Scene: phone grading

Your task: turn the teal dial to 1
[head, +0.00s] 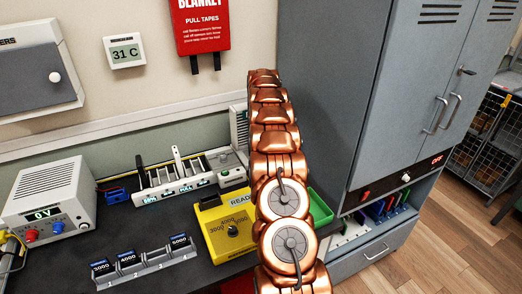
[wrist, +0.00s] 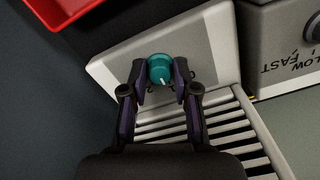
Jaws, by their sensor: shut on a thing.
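The teal dial (wrist: 160,69) is a round knob on a light grey panel (wrist: 110,72) in the wrist view. A pale mark shows on its near side. My gripper (wrist: 159,82) has its two dark fingers on either side of the dial and is shut on it. Markings on the panel around the dial are mostly hidden by the fingers, so the number it points to cannot be read. In the head view my copper arm reaches away towards the back of the bench, and the gripper and the dial are hidden.
A red tray (wrist: 62,12) lies at the upper left of the wrist view. A box marked FAST (wrist: 282,50) stands close on the right. In the head view a yellow meter (head: 222,240) stands left of my arm and a tall grey cabinet (head: 335,90) right of it.

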